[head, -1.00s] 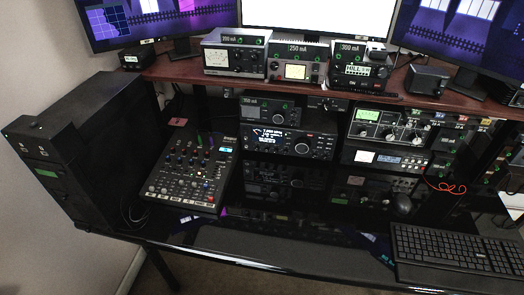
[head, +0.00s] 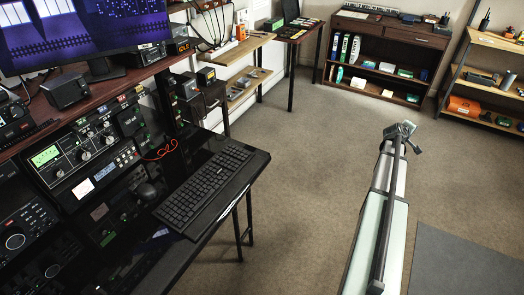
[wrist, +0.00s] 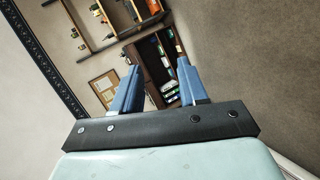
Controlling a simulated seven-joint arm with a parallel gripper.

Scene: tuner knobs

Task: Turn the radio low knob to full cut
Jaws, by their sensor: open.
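In the head view a radio unit with a green display (head: 46,156) and several round knobs (head: 84,155) sits in the rack at left. Another dark radio with a large dial (head: 15,241) is cut by the left edge. I cannot read the knob labels or tell which knob is the low one. My gripper (wrist: 158,76) is open and empty in the wrist view, its two blue fingers apart. It points across the room toward a dark bookcase (wrist: 160,62), far from the radios. My pale arm reaches up at lower right in the head view.
Shelving (head: 385,60) stands at the back. The carpet (head: 310,150) between desk and arm is clear.

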